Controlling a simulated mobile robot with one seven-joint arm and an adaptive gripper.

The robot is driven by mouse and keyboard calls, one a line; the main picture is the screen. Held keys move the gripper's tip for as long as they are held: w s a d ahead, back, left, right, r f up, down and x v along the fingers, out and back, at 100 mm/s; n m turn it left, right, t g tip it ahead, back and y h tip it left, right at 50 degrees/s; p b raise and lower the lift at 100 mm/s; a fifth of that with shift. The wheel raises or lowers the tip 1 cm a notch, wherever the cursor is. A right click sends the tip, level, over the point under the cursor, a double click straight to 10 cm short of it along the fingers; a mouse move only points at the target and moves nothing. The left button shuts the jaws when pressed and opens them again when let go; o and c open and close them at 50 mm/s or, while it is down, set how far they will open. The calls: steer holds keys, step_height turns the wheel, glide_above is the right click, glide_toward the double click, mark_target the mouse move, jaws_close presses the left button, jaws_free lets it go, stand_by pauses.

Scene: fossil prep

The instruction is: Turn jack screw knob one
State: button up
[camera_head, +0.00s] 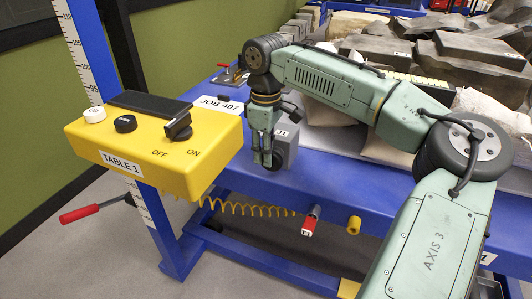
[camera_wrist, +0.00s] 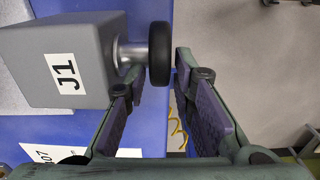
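The jack screw J1 is a grey box (camera_wrist: 60,55) with a white J1 label, a short metal shaft and a black round knob (camera_wrist: 160,53) on its end. In the head view the grey box (camera_head: 287,147) sits at the blue table's front edge, partly behind my gripper, which hides the knob. My gripper (camera_head: 266,160) points down in front of the box. In the wrist view my gripper (camera_wrist: 160,80) is open, its two fingers apart. The knob shows in the gap near the fingertips, close to the left finger by the shaft. I cannot tell whether either finger touches it.
A yellow control box (camera_head: 150,145) labelled TABLE 1 stands at left. A coiled yellow hose (camera_head: 245,209), a red-ended fitting (camera_head: 310,222) and a yellow fitting (camera_head: 354,225) are below the table edge (camera_head: 335,185). Rock slabs (camera_head: 450,75) fill the tabletop behind.

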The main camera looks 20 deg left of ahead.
steer(key=shift+f, duration=0.35)
steer(key=shift+c, duration=0.3)
jaws_close()
